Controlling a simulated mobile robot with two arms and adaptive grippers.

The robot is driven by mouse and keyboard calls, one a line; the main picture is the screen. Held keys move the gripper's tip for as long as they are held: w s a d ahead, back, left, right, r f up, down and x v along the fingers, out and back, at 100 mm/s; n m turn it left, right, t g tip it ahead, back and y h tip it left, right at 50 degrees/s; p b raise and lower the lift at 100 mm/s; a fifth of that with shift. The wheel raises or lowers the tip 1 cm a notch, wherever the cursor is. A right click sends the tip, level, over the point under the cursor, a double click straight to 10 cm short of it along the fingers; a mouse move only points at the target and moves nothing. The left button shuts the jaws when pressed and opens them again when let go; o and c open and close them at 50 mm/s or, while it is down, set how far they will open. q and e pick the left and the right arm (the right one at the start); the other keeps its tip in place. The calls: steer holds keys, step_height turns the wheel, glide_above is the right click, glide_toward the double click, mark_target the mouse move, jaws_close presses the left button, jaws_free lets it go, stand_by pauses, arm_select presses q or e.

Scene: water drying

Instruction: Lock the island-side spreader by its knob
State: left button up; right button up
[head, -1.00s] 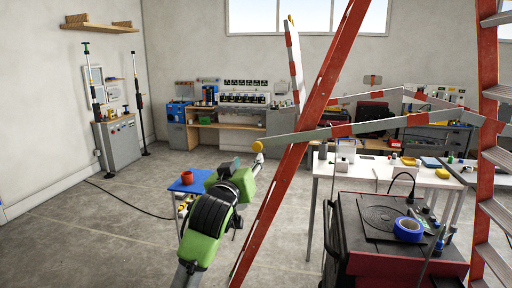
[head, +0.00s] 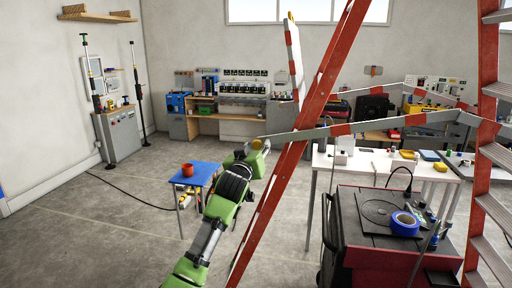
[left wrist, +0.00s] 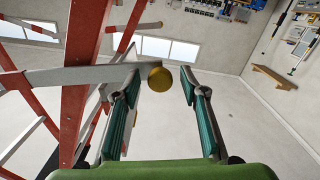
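A grey spreader bar with red bands (head: 385,126) runs across the red ladder in the head view, and its left end carries a yellow knob (head: 257,144). I cannot tell from the frames which side is the island side. My left gripper (head: 250,156) is at this knob. In the left wrist view the knob (left wrist: 159,78) sits between the two open teal-padded fingers of my left gripper (left wrist: 158,88), with a gap on each side and beyond the tips. The spreader bar (left wrist: 90,76) comes in from the left there. My right gripper is not in view.
The red ladder rail (head: 305,130) stands close right of my left arm. Another banded bar with a yellow tip (head: 293,55) points upward behind it. A blue stool (head: 200,175) holds a red cup (head: 187,169). A red cart (head: 405,258) and white table (head: 455,172) fill the right.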

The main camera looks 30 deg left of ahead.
arm_select(q)
jaws_close()
steer(key=r+m+p, duration=0.2)
steer(key=r, duration=0.1)
steer(key=r+p, duration=0.1)
steer(key=shift+s+a+r+m+p, duration=0.15)
steer(key=shift+a+m+p, duration=0.1)
steer(key=shift+m+p, duration=0.15)
jaws_free()
steer(key=shift+r, duration=0.1)
